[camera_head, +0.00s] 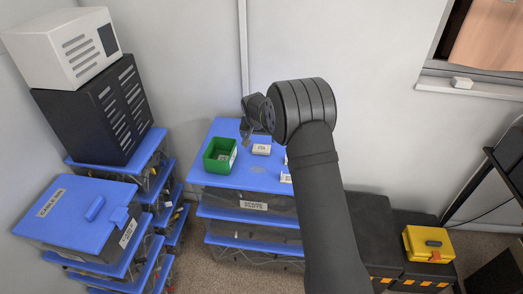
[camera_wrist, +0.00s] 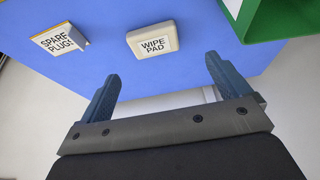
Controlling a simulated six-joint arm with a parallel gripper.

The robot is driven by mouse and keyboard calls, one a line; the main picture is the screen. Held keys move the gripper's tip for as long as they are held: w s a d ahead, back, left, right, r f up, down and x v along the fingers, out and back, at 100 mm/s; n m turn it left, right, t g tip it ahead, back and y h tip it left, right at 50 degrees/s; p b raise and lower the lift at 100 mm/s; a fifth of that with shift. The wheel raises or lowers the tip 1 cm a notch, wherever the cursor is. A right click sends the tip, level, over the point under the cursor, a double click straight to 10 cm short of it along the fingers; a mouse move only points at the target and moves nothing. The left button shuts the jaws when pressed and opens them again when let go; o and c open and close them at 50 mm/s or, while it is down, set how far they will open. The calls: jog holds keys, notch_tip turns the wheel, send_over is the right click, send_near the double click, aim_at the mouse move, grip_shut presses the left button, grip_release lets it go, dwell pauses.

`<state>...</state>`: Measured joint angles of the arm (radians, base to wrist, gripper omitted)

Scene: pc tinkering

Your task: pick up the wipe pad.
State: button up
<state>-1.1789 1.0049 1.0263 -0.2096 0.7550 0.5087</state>
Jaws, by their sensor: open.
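The wipe pad (camera_wrist: 153,43) is a small cream-white block with rounded corners and a "WIPE PAD" label. In the wrist view it lies on a blue surface (camera_wrist: 110,18), just beyond the gap between my fingertips. My gripper (camera_wrist: 162,69) is open, with nothing between its two blue-grey fingers, and the pad appears apart from them. In the head view my gripper (camera_head: 249,126) is over the back of the blue-topped storage stack, partly hidden by my wrist. Small white items lie there; I cannot tell which is the pad.
A green bin (camera_wrist: 281,16) is to the pad's right in the wrist view; it also shows in the head view (camera_head: 220,155). A "SPARE PLUGS" piece (camera_wrist: 60,40) is to the left. A wall (camera_head: 190,60) stands behind the stack. A yellow case (camera_head: 429,243) stands right.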

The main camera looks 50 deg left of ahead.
aim_at(262, 147)
jog(key=shift+x, duration=1.15)
jog(key=shift+d+x, duration=0.2)
jog(key=shift+x, duration=1.1)
jog(key=shift+d+x, duration=0.2)
jog(key=shift+x, duration=1.1)
jog(key=shift+w, duration=0.2)
jog(key=c, duration=1)
jog(key=shift+c, duration=0.2)
jog(key=shift+r, duration=0.55)
notch_tip(262, 147, up, 3)
jog(key=w+d+r, duration=0.6)
jog(key=d+r, duration=0.1)
jog(key=d, duration=0.3)
